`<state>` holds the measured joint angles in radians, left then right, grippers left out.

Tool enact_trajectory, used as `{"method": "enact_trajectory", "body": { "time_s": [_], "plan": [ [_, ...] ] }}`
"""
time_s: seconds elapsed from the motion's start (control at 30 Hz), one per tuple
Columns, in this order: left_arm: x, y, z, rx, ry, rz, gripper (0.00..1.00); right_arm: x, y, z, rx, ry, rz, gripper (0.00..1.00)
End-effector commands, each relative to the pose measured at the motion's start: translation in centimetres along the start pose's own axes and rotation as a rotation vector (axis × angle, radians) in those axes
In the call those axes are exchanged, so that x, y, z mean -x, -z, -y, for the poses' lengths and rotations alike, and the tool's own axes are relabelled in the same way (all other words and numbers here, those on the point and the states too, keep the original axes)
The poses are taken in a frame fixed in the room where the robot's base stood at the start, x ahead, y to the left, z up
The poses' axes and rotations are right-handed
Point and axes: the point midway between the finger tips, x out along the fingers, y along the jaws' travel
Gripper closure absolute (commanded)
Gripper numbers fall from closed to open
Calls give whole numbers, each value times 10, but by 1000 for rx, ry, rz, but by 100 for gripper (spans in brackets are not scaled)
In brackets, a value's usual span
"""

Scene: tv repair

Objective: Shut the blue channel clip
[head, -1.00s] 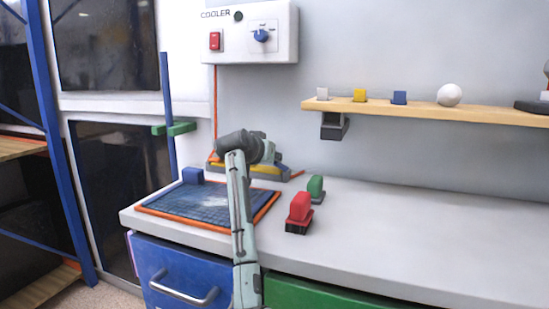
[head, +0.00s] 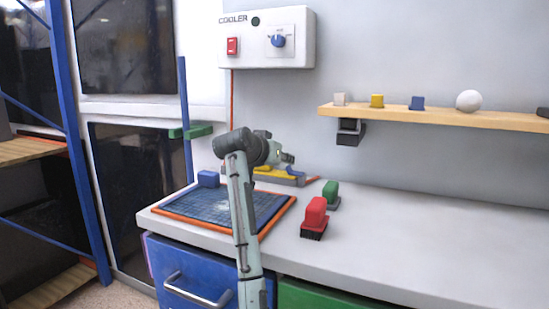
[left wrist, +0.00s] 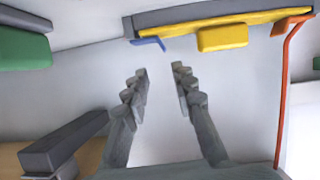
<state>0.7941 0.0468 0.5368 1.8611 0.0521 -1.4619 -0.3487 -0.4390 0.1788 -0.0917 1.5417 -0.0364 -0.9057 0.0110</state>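The blue clip (left wrist: 148,43) shows in the left wrist view as a thin blue piece sticking out from the grey channel (left wrist: 190,14), so it looks open. It lies just beyond my left fingertips, near the left finger in that picture, apart from them. A yellow clip (left wrist: 222,38) and an orange clip (left wrist: 292,22) sit along the same channel. My left gripper (left wrist: 160,70) is open and empty. In the head view it (head: 288,158) is over the back of the bench, in front of the yellow-and-grey channel (head: 284,176). The blue clip cannot be made out there. My right gripper is not in view.
A blue mat (head: 190,205) with an orange rim and a blue block (head: 208,179) is left of my arm. A wooden shelf (head: 440,116) is above. The bench's right side is clear.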

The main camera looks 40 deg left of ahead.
Motion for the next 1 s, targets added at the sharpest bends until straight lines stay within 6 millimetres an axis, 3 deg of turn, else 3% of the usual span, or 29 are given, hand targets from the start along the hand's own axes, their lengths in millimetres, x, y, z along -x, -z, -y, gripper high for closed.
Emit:
{"method": "enact_trajectory", "body": {
  "time_s": [0.1, 0.33, 1.0],
  "plan": [
    [25, 0, 1, 0, 3, -2, 74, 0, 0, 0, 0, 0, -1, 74],
    [54, 0, 0, -1, 1, 0, 74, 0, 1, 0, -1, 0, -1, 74],
    [58, 0, 0, 0, 0, 1, 74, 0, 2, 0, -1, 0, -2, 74]
  ]
}}
